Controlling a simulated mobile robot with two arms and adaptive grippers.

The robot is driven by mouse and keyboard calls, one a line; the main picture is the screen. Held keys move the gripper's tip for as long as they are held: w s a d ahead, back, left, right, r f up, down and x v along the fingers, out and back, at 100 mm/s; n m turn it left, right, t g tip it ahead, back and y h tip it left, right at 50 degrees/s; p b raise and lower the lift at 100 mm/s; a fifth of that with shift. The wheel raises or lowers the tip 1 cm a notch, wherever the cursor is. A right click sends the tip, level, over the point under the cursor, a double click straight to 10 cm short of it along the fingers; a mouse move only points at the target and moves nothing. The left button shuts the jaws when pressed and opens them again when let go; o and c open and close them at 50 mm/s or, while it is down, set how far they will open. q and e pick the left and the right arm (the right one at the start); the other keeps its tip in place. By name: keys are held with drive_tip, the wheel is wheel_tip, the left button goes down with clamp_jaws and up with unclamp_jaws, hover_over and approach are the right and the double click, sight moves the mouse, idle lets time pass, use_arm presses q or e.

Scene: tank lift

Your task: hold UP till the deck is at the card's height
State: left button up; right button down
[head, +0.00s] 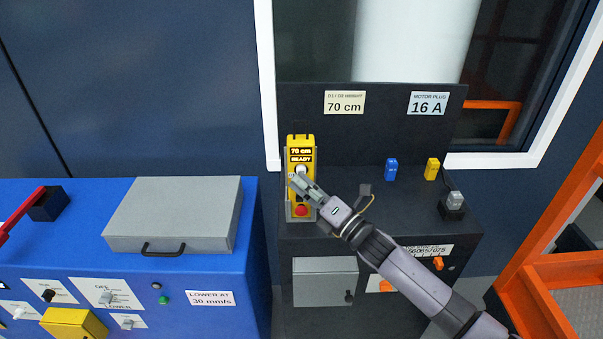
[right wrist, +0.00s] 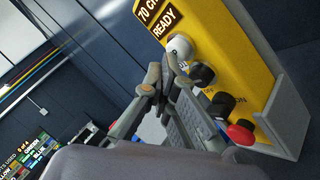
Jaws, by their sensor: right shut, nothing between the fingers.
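The yellow pendant (head: 300,158) stands in a grey holder at the left of the dark bench. Its display reads "70 cm" and "READY". A white button (right wrist: 180,47) sits below the display, with black buttons and a red button (head: 301,210) lower down. My right gripper (head: 297,181) is shut and empty, its fingertips at the white button; I cannot tell whether they press it. They also show in the right wrist view (right wrist: 170,62). The height card (head: 345,103) on the back panel reads "70 cm". My left gripper is not in view. I cannot clearly make out the deck.
A blue cabinet (head: 225,260) with a grey lidded box (head: 175,212) stands at the left. A blue plug (head: 391,169), a yellow plug (head: 432,168) and a grey plug (head: 454,200) stand on the bench. An orange frame (head: 553,270) rises at the right.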

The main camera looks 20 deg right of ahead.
drive_tip(key=shift+s+a, duration=0.2)
drive_tip(key=shift+s, duration=0.6)
drive_tip(key=s+p, duration=0.1)
drive_tip(key=s, duration=0.1)
drive_tip(key=s+a+p, duration=0.1)
drive_tip(key=s, duration=0.1)
drive_tip(key=shift+s+a, duration=0.15)
drive_tip(key=shift+s, duration=0.25)
drive_tip(key=shift+f, duration=0.1)
idle(0.5)
